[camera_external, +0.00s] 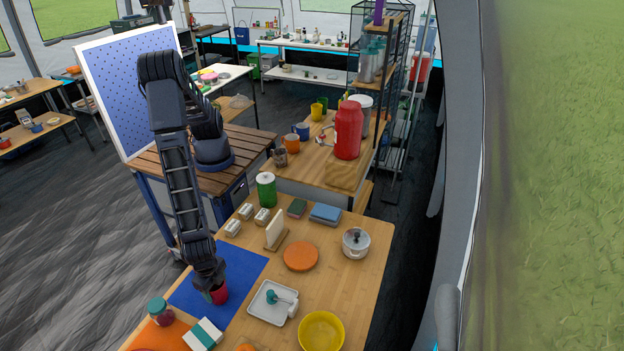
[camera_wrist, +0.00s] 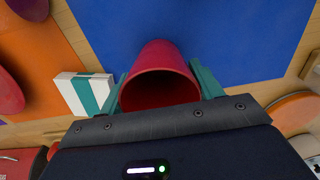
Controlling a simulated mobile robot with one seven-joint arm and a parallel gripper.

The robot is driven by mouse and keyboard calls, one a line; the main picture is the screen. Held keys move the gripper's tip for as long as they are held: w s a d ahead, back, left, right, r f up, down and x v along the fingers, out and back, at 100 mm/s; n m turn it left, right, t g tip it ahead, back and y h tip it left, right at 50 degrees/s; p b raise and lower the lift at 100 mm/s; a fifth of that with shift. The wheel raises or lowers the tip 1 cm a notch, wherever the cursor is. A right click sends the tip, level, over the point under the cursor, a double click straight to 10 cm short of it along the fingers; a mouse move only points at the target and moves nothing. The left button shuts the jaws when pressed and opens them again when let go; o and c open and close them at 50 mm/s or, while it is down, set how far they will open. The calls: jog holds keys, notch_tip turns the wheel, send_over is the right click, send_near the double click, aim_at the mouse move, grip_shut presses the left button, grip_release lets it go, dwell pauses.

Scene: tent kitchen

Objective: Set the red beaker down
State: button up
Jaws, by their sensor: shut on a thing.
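The red beaker (camera_external: 219,293) is in my gripper (camera_external: 211,284) over the blue mat (camera_external: 247,268) in the external view. In the wrist view the red beaker (camera_wrist: 158,75) shows its open mouth toward the camera, and the teal fingers of my gripper (camera_wrist: 160,82) press on its left and right sides. The blue mat (camera_wrist: 230,35) fills the area beyond the beaker. Whether the beaker's base touches the mat I cannot tell.
A white and teal box (camera_external: 205,335) and a teal-lidded jar (camera_external: 160,311) stand near the mat's front left. A white tray (camera_external: 259,307) with a teal item lies right of the mat. An orange disc (camera_external: 300,256) and a yellow bowl (camera_external: 321,331) are further right. Bare mat surrounds the beaker.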

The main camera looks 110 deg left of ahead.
jog(key=shift+f, duration=0.1)
jog(key=o, duration=1)
notch_tip(320, 180, up, 12)
jog(key=shift+r, duration=0.2)
